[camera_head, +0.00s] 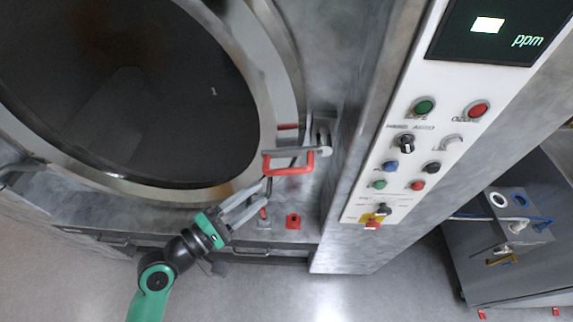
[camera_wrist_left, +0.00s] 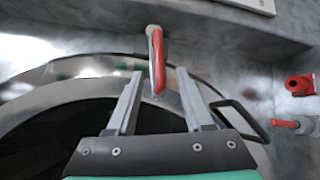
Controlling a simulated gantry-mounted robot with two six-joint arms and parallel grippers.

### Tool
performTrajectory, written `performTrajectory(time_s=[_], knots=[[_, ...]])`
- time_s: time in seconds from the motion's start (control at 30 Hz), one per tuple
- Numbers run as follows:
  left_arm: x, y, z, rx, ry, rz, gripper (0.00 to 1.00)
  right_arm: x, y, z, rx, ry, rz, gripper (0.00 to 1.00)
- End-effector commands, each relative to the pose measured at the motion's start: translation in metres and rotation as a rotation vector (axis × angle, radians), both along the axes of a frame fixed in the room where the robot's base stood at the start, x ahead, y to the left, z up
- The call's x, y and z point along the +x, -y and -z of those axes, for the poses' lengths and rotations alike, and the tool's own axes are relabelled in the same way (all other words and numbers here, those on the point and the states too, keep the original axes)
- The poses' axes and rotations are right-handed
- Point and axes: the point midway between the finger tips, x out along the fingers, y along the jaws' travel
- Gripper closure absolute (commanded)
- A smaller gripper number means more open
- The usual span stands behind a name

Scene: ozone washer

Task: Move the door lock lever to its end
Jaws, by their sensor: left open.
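The door lock lever (camera_head: 290,168) is a red U-shaped handle on a grey bracket, at the right rim of the round washer door (camera_head: 150,90). My left gripper (camera_head: 264,186) reaches up from the lower left, with its fingertips close to the lever's lower left corner. In the left wrist view, the red lever (camera_wrist_left: 158,62) points down between the two spread grey fingers of the open gripper (camera_wrist_left: 160,74). My right gripper is not in view.
A control panel (camera_head: 400,175) with several buttons and knobs stands to the right of the door. A red block (camera_head: 293,221) and a small red-tipped fitting (camera_head: 263,212) sit below the lever. A black curved handle (camera_wrist_left: 240,122) lies right of the fingers.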

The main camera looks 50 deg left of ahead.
Motion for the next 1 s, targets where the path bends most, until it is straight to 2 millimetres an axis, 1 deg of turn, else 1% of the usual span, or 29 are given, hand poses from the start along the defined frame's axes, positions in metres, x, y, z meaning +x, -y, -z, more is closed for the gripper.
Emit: performTrajectory(time_s=[0.17, 0.3, 0.4, 0.5, 0.63, 0.87, 0.9, 0.97, 1.0], knots=[[0.031, 0.001, -0.004, 0.004, 0.004, 0.007, 0.48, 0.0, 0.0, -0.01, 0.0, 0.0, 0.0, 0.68], [0.064, 0.0, -0.003, 0.003, 0.003, 0.005, 0.48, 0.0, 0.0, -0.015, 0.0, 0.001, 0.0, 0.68], [0.084, 0.0, -0.002, 0.004, 0.004, 0.005, 0.48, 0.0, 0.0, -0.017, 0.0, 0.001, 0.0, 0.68], [0.099, -0.001, -0.001, 0.004, 0.003, 0.003, 0.48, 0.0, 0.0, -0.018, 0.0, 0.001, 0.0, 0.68], [0.109, -0.001, 0.0, 0.002, 0.003, 0.002, 0.48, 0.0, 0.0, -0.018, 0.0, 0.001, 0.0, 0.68], [0.111, -0.002, 0.0, 0.003, 0.004, 0.002, 0.48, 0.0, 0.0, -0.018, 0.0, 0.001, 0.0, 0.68], [0.111, -0.002, 0.0, 0.003, 0.003, 0.002, 0.5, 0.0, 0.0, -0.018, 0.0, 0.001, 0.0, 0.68], [0.111, -0.001, 0.0, 0.003, 0.003, 0.002, 0.61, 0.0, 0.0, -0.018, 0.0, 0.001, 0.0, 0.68], [0.111, -0.001, 0.0, 0.003, 0.003, 0.002, 0.68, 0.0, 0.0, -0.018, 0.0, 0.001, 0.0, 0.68]])
